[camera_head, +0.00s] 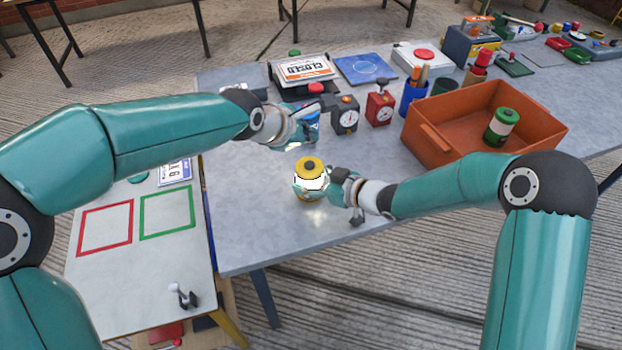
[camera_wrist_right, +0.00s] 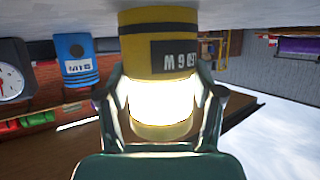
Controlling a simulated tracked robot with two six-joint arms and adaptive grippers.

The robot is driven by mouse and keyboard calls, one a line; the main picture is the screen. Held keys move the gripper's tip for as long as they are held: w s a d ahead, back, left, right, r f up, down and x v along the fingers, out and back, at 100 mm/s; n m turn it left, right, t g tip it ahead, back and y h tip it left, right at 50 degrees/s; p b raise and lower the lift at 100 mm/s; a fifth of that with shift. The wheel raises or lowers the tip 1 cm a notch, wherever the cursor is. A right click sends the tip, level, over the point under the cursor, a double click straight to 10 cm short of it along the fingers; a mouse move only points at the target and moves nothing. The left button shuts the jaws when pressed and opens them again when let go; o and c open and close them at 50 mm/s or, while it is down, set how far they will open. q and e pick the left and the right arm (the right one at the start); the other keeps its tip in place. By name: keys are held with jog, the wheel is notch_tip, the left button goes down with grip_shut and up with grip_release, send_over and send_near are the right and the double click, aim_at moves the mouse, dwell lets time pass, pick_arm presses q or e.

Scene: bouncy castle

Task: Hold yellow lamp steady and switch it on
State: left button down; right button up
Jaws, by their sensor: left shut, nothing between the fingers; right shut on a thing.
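The yellow lamp (camera_head: 310,166) stands upright on the grey table, with a yellow cap and a dark button on top. Its middle band glows bright white, so it looks lit. In the right wrist view the lamp (camera_wrist_right: 160,100) appears upside down, its yellow base with a dark label against the tabletop. My right gripper (camera_head: 318,184) is shut around the glowing band, with a finger on each side in the right wrist view (camera_wrist_right: 160,108). My left gripper (camera_head: 304,139) is shut and empty, above and behind the lamp, apart from it. Its fingertips are small and hard to make out.
An orange tray (camera_head: 440,143) at right holds a green lamp (camera_head: 502,127). A side table (camera_head: 140,262) with red and green outlines is at left. The grey table's front is clear.

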pick_arm(q)
jog(key=shift+r, duration=0.15)
pick_arm(e)
jog(key=o, duration=1.6)
jog(key=shift+c, duration=0.2)
